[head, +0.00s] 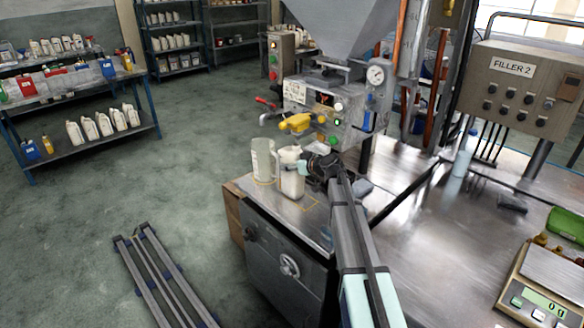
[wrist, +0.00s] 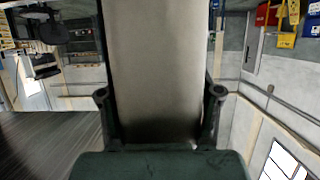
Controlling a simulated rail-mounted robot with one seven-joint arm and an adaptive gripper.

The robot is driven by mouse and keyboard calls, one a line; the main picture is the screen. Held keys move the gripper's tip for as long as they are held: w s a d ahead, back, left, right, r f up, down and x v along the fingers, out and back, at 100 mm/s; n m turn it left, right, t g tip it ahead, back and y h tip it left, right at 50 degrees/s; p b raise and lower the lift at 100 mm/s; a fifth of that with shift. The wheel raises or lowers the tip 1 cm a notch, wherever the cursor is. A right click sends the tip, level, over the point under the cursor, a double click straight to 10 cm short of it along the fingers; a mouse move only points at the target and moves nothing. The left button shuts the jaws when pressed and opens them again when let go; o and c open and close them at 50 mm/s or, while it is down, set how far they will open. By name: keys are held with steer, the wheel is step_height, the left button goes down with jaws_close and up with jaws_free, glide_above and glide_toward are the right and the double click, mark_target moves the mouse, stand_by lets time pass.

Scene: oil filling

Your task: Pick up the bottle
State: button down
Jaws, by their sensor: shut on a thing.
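A whitish bottle (head: 291,181) is upright at the metal filling bench, below the filling machine's yellow-handled nozzle area. My gripper (head: 304,166) reaches it from the right and is shut on its upper part. In the wrist view the bottle (wrist: 155,60) fills the middle as a pale grey body, with one finger of my gripper (wrist: 160,95) on each side. Its cap and neck cannot be made out in the wrist view. I cannot tell whether its base touches the bench or is slightly above it.
A clear jug (head: 262,160) stands just left of the bottle. The filling machine (head: 322,112) rises behind. Yellow marks lie on the bench (head: 300,213). A scale (head: 545,285) and a clear bottle (head: 463,155) are on the right. The floor at left is open beside a metal rail (head: 160,270).

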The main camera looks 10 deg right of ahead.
steer(key=s+a+b, duration=0.3)
steer(key=s+a, duration=0.6)
steer(key=a, duration=0.5)
steer(key=shift+s+a+b, duration=0.35)
steer(key=shift+s, duration=0.05)
stand_by(0.4)
